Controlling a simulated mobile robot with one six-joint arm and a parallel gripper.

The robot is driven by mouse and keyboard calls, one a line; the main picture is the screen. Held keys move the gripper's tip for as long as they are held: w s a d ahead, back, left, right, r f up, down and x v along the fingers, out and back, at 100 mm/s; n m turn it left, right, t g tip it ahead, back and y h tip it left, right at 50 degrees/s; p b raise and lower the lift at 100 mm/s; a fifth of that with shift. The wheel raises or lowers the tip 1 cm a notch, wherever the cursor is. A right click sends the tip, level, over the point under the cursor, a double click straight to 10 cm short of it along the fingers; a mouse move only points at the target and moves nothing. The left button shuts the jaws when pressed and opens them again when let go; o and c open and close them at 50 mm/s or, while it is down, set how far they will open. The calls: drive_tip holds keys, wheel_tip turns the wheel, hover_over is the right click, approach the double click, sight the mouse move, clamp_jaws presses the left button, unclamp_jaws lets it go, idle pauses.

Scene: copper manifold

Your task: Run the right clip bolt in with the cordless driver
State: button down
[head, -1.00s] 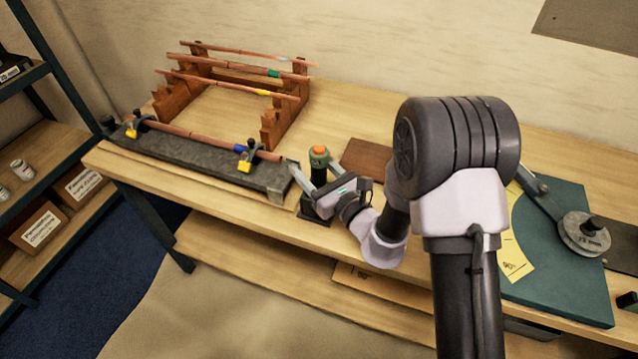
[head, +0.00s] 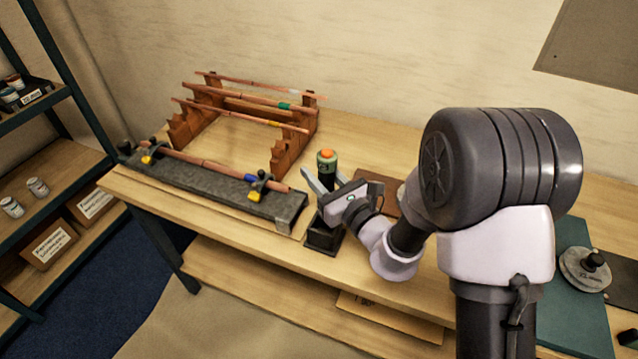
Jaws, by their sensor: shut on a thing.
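The cordless driver (head: 327,164), green and black with an orange top, stands upright at the front of the bench. My gripper (head: 326,186) is shut on its dark body from the right. A black base (head: 323,238) shows directly below; I cannot tell whether the driver is clear of it. The right clip (head: 258,187), dark with a yellow part, sits over the copper pipe (head: 205,164) on the grey block (head: 220,194), left of my gripper. The left clip (head: 147,154) is at the block's far end. The right clip's bolt is too small to make out.
A wooden rack (head: 293,142) with several copper pipes stands behind the block. A brown board (head: 375,187) lies behind my gripper. A teal plate (head: 572,300) with a round grey disc (head: 586,268) is at the right. A shelf (head: 50,165) stands at the left.

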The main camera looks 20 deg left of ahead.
wheel_tip(320, 180, up, 10)
drive_tip(key=p, duration=0.7)
